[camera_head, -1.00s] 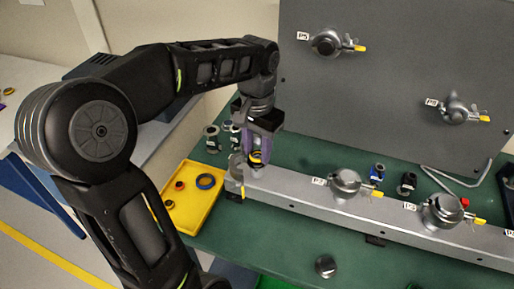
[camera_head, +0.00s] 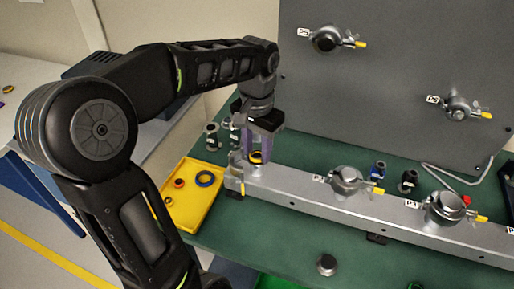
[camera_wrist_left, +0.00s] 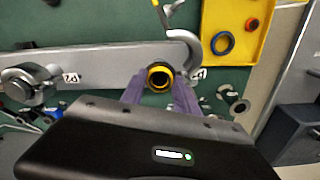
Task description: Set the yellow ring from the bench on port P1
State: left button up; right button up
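The yellow ring (camera_head: 256,157), with a dark centre, sits at the top of the leftmost port on the grey rail, apparently P1 (camera_head: 262,172). It also shows in the left wrist view (camera_wrist_left: 160,77), level and facing up. That port's clamp (camera_wrist_left: 188,42) is swung open beside it. My left gripper (camera_head: 256,152) is directly above the port, its purple fingers spread on either side of the ring; in the left wrist view the fingers (camera_wrist_left: 160,90) are apart. Any small gap between fingers and ring is hard to judge. My right gripper is not in view.
A yellow tray (camera_head: 190,222) with a blue ring (camera_head: 205,180) and small rings stands left of the rail. Two closed ports (camera_head: 345,182) (camera_head: 445,207) follow to the right. Loose fittings stand behind the rail, and a grey panel (camera_head: 390,60) rises at the back.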

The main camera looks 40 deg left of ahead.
pick_arm(q)
jog(key=o, duration=0.5)
jog(key=shift+w+a+r, duration=0.1)
jog(key=shift+r, duration=0.5)
notch_tip(320, 180, up, 4)
jog(key=shift+r+b, duration=0.1)
jog(key=shift+b, duration=0.2)
jog(key=shift+r+p, duration=1.25)
jog(key=shift+r, duration=0.05)
jog(key=shift+d+f, duration=0.1)
jog(key=shift+d, duration=0.1)
